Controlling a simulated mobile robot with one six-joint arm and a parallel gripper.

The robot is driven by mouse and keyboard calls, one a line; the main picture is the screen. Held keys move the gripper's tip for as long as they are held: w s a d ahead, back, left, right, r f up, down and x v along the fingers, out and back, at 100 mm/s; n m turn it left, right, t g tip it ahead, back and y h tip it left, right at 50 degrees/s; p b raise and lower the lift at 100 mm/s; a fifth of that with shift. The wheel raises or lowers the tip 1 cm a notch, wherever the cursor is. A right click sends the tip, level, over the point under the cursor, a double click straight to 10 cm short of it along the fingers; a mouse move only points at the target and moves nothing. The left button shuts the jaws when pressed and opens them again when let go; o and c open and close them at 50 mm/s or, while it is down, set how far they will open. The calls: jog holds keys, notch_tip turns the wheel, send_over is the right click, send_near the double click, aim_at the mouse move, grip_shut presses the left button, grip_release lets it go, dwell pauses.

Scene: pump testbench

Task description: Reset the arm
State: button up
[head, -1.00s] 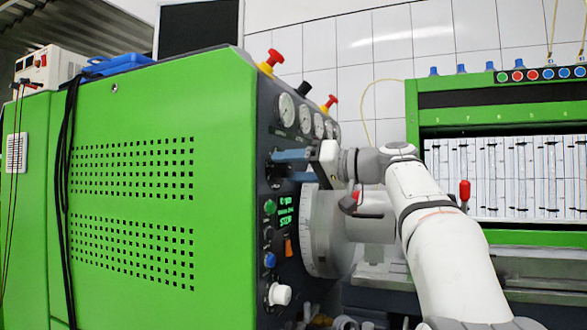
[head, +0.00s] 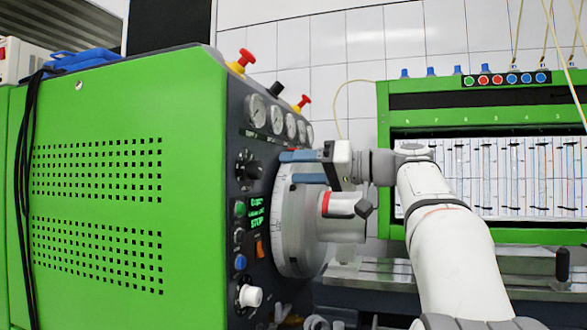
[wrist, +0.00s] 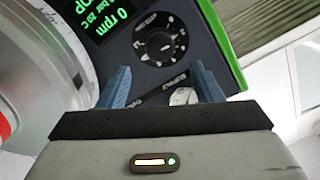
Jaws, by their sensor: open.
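My arm (head: 440,220) reaches in from the lower right in the head view. My gripper (head: 302,165) is open and empty, with blue fingers pointing left toward the control panel of the green testbench (head: 100,200). A black rotary knob (head: 248,170) on that panel is clear of the fingers, just left of their tips in the picture. In the wrist view the picture is upside down. There the two blue fingers of my gripper (wrist: 161,86) stand wide apart, and the black knob (wrist: 160,40) shows beyond them, apart from both.
A large grey disc (head: 295,220) sticks out of the panel just below my gripper. Gauges (head: 276,121) and a red button (head: 246,57) sit higher up. A white knob (head: 250,296) is low on the panel. A second green bench (head: 480,100) stands behind my arm.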

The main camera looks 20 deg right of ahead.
jog(key=shift+a, duration=0.1)
jog(key=s+a+f+m+g+h+p, duration=0.45)
jog(key=a+f+h+p, duration=0.45)
jog(key=p, duration=0.6)
jog(key=s+d+f+g+h+p, duration=0.1)
jog(key=s+f+g+h+p, duration=0.1)
jog(key=s+f+p, duration=0.4)
jog(key=s+d+f+g+h+p, duration=0.1)
jog(key=s+d+f+h+p, duration=0.1)
jog(key=s+f+p, duration=0.5)
jog(key=s+h, duration=0.1)
jog(key=s, duration=0.5)
jog(key=shift+s+g, duration=0.15)
jog(key=shift+g, duration=0.2)
jog(key=shift+c, duration=0.2)
